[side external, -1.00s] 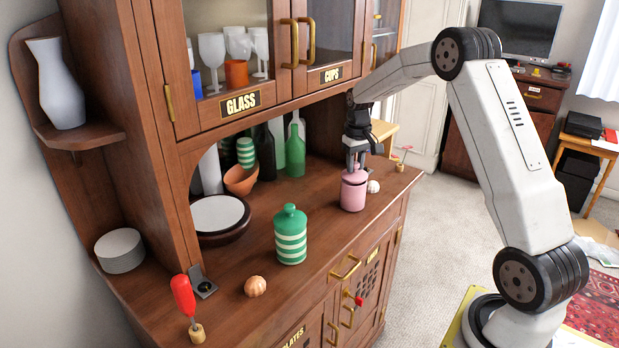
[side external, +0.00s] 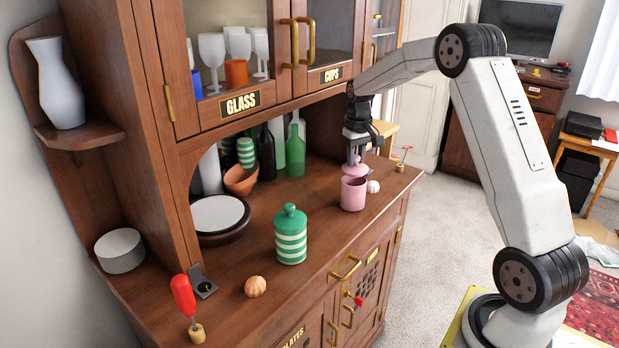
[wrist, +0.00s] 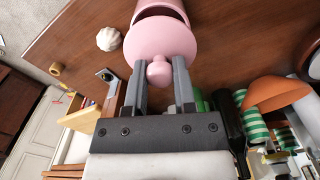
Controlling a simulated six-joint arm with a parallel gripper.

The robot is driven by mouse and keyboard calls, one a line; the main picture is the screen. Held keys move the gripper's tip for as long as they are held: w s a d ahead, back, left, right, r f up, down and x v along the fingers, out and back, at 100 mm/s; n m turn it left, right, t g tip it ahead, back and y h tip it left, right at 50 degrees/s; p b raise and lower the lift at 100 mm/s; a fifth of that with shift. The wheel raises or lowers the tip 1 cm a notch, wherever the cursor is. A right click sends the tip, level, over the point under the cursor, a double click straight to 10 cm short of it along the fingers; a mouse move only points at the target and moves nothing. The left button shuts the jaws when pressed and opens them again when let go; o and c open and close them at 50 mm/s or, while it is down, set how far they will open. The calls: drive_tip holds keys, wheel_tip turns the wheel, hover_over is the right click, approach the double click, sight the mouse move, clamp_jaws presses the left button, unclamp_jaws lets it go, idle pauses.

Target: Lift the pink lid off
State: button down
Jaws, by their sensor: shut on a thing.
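The pink lid (side external: 355,169) is held by my gripper (side external: 356,158) just above the pink jar (side external: 353,194). In the side view the jar stands upright on the cabinet's counter, its open rim showing below the lid. In the wrist view my gripper (wrist: 159,76) is shut on the knob of the pink lid (wrist: 159,38), one finger on each side. The jar (wrist: 163,10) shows beyond the lid, with a dark opening between them. The lid hides part of the jar's mouth.
A green-and-white striped jar (side external: 290,236) stands left of the pink jar. A small whitish object (side external: 373,187) sits close behind it to the right. Green bottles (side external: 294,150) and an orange bowl (side external: 240,180) stand at the back. Bare counter (side external: 310,285) lies in front.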

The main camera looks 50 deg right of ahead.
drive_tip(key=shift+r, duration=1.4)
